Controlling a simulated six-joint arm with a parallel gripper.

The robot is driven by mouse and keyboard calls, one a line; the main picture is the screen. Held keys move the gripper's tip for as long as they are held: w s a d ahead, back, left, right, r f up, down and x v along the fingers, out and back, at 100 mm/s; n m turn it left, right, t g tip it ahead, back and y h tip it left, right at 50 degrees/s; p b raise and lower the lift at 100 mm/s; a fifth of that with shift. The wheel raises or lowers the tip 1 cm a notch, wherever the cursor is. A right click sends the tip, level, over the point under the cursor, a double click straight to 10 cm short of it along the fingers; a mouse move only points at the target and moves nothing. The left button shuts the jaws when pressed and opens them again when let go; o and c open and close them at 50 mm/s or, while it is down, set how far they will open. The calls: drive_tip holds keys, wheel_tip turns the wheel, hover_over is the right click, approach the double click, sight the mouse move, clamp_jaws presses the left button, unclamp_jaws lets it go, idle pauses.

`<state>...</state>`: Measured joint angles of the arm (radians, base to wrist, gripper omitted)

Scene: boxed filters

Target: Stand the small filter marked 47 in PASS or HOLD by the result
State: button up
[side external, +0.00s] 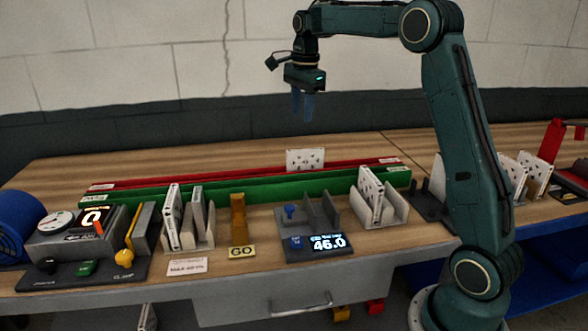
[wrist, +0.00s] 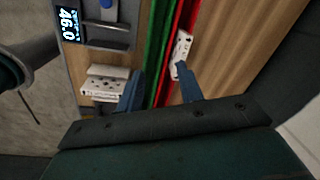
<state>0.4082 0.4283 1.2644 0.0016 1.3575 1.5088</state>
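My gripper (side external: 303,106) is high above the bench, behind the channels' front edge, with nothing in it. In the wrist view its two blue fingers (wrist: 160,72) are apart. A white dotted filter (side external: 305,159) stands at the red channel (side external: 240,174); it also shows in the wrist view (wrist: 181,48), slightly turned. The green channel (side external: 240,190) runs in front of the red one, with no filter seen in it. White filters stand in the right rack (side external: 370,196) and left rack (side external: 172,217). I cannot read a 47 on any; the channel labels are too small to read.
A grey station (side external: 315,233) has empty-looking slots, a blue knob and a display (side external: 328,243) reading 46.0. A gauge unit (side external: 70,222) and clamp panel are at left. More filters (side external: 525,172) stand behind my arm. Bare wood lies behind the channels.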

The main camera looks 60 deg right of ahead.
drive_tip(key=s+a+r+n+t, duration=0.1)
drive_tip(key=s+a+r+n, duration=0.1)
drive_tip(key=s+a+n, duration=0.4)
drive_tip(key=s+a+r+n+t, duration=0.1)
drive_tip(key=s+a+r+n, duration=0.2)
drive_tip(key=s+a+n, duration=0.3)
drive_tip(key=s+a+f+n+t, duration=0.1)
drive_tip(key=s+a+f+n, duration=0.3)
drive_tip(key=s, duration=0.4)
drive_tip(key=s+a+f+n+t, duration=0.1)
drive_tip(key=s+a+f+n, duration=0.3)
drive_tip(key=s, duration=0.5)
drive_tip(key=shift+a+n+t, duration=0.15)
drive_tip(key=shift+n+t, duration=0.15)
drive_tip(key=shift+n, duration=0.7)
